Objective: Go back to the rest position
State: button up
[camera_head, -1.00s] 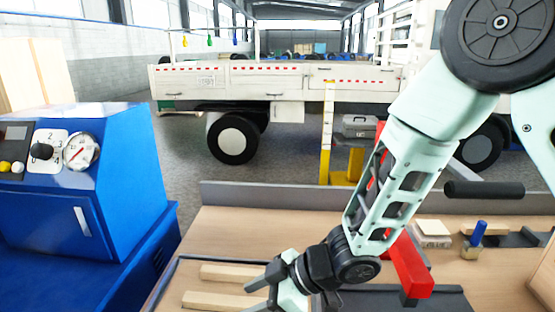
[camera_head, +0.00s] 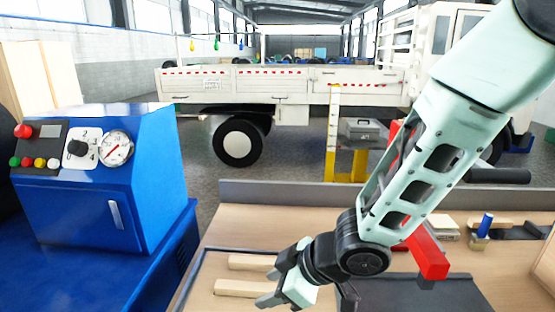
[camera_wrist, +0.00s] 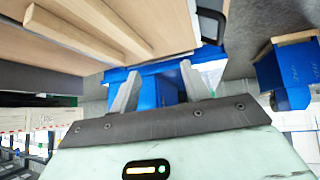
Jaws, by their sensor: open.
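My gripper (camera_head: 270,287) is above the workbench, at the right ends of two wooden strips in the head view. Its fingers are spread with nothing between them. In the wrist view my gripper (camera_wrist: 158,85) also shows open and empty, with blue machinery behind the fingers. One wooden strip (camera_head: 250,262) lies behind the other wooden strip (camera_head: 240,288) in a dark-edged tray (camera_head: 196,268) on the bench.
A blue machine (camera_head: 100,205) with a gauge stands left of the bench (camera_head: 260,222). A blue-handled item (camera_head: 485,226) and small blocks lie at the right. A white truck (camera_head: 270,82) is beyond.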

jog(key=s+d+r+m+g+h, duration=0.1)
jog(key=s+d+r+m+h, duration=0.2)
jog(key=s+d, duration=0.4)
jog(key=s+d+r+m+g+h, duration=0.2)
jog(key=s+d+r+m+h, duration=0.2)
jog(key=s+d, duration=0.4)
jog(key=s, duration=0.3)
jog(key=shift+r, duration=0.3)
